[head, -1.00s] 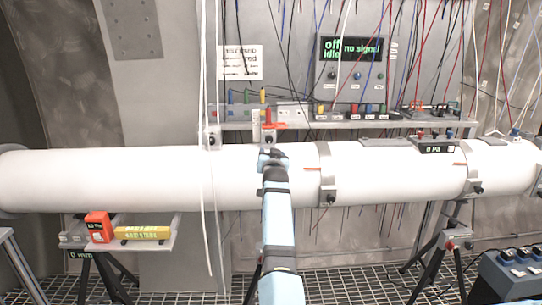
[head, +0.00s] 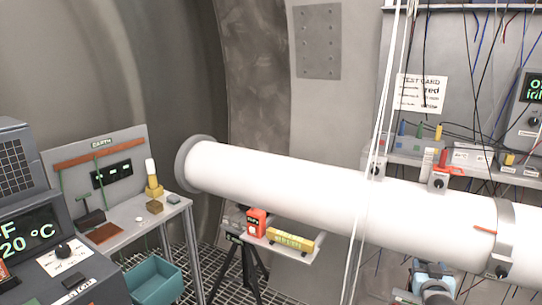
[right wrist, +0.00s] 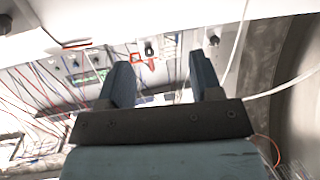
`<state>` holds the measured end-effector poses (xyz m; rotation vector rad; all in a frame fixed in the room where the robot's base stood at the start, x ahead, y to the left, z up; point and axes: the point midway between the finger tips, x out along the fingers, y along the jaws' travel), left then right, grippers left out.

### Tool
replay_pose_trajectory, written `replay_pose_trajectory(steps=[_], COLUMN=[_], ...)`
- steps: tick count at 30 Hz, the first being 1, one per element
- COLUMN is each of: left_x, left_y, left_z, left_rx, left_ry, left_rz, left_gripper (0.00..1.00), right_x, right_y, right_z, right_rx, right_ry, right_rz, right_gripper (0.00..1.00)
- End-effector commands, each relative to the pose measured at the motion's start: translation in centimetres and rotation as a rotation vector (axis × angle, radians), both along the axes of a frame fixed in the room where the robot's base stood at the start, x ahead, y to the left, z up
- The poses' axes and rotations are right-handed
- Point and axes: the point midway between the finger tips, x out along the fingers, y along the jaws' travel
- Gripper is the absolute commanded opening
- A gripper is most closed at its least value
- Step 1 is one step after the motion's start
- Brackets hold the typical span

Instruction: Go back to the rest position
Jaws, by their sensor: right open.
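My right gripper (head: 432,290) is at the bottom right of the head view, in front of and below the near side of the large white pipe (head: 300,188). In the right wrist view its two dark fingers (right wrist: 161,68) stand apart with nothing between them. The pipe's white surface (right wrist: 130,22) crosses the top of that view, beyond the fingertips. I cannot tell the exact gap between gripper and pipe. My left gripper is not in view.
A console (head: 40,245) and a bench with a board marked EARTH (head: 100,165) stand at the left. A teal bin (head: 153,280) is beside them. Thin white cables (head: 378,130) hang before the pipe. A small shelf holds an orange box (head: 256,222) and a yellow block (head: 290,240).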

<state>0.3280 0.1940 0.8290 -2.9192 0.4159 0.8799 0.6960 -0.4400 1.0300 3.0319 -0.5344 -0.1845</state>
Motion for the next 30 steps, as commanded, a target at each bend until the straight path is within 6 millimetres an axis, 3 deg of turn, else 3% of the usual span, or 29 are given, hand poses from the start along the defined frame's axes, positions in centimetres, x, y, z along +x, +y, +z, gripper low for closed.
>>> replay_pose_trajectory(steps=[3,5,9,15,18,21,24,30], left_x=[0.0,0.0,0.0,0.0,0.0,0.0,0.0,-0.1], left_y=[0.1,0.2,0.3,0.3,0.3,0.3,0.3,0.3], left_z=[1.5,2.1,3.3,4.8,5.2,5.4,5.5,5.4], left_rx=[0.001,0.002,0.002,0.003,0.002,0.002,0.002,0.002], left_ry=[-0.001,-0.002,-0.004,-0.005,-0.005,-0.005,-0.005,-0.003], left_rz=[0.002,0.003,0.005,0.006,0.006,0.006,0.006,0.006], left_gripper=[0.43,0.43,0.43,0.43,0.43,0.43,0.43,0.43], right_x=[-5.3,-8.1,-15.7,-27.5,-32.1,-35.1,-36.6,-36.9], right_y=[3.8,6.0,11.4,18.9,21.5,23.2,24.1,24.3], right_z=[-4.1,-6.0,-10.1,-13.7,-14.3,-14.5,-14.6,-14.6], right_rx=[-0.036,-0.044,-0.038,0.025,0.062,0.091,0.106,0.111], right_ry=[0.089,0.132,0.234,0.376,0.426,0.458,0.475,0.477], right_rz=[0.098,0.153,0.287,0.467,0.528,0.568,0.587,0.591], right_gripper=[0.59,0.59,0.59,0.59,0.59,0.59,0.59,0.59])
